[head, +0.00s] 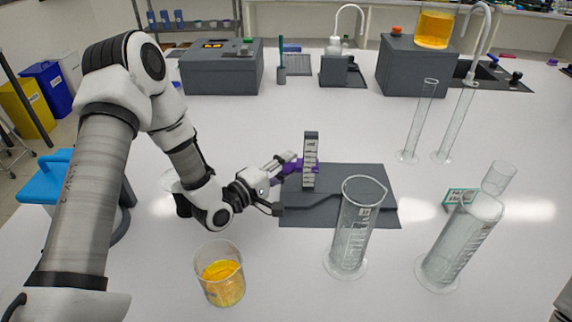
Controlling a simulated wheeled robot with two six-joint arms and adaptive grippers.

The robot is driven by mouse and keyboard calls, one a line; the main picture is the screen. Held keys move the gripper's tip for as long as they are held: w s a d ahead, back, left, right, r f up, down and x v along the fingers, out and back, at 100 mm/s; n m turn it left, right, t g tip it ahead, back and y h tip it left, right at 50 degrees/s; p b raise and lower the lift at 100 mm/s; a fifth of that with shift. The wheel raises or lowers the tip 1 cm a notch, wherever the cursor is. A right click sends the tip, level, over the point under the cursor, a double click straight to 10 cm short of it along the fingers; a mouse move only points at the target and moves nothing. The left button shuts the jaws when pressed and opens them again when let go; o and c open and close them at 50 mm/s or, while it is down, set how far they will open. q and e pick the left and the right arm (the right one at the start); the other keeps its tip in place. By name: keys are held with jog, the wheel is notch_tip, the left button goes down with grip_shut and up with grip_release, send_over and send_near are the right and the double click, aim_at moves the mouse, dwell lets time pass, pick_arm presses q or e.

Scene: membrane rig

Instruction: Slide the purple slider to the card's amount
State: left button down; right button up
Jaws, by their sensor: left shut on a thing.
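The purple slider (291,167) sits low on an upright dark post with a pale marked scale (310,160). The post stands on a dark grey mat (370,180). My left gripper (282,175) reaches in from the left and is shut on the slider, which it partly hides. A small green-edged card (456,196) lies right of the mat, partly behind a glass cylinder; its amount is too small to read. My right gripper is not in view.
Two large glass cylinders (352,235) (455,245) stand in front and at the right. A beaker of orange liquid (221,279) stands at the front left. Two slim cylinders (418,125) (455,125) stand behind the mat. Grey boxes (220,75) (410,70) line the back.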

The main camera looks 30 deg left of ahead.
pick_arm(q)
notch_tip(320, 180, down, 3)
jog(key=shift+f+b, duration=0.2)
jog(key=shift+b, duration=0.65)
jog(key=shift+r, duration=0.15)
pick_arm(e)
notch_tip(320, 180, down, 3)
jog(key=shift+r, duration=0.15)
pick_arm(q)
jog(key=c, duration=0.9)
grip_release()
jog(key=shift+o, duration=0.9)
jog(key=shift+r, duration=0.1)
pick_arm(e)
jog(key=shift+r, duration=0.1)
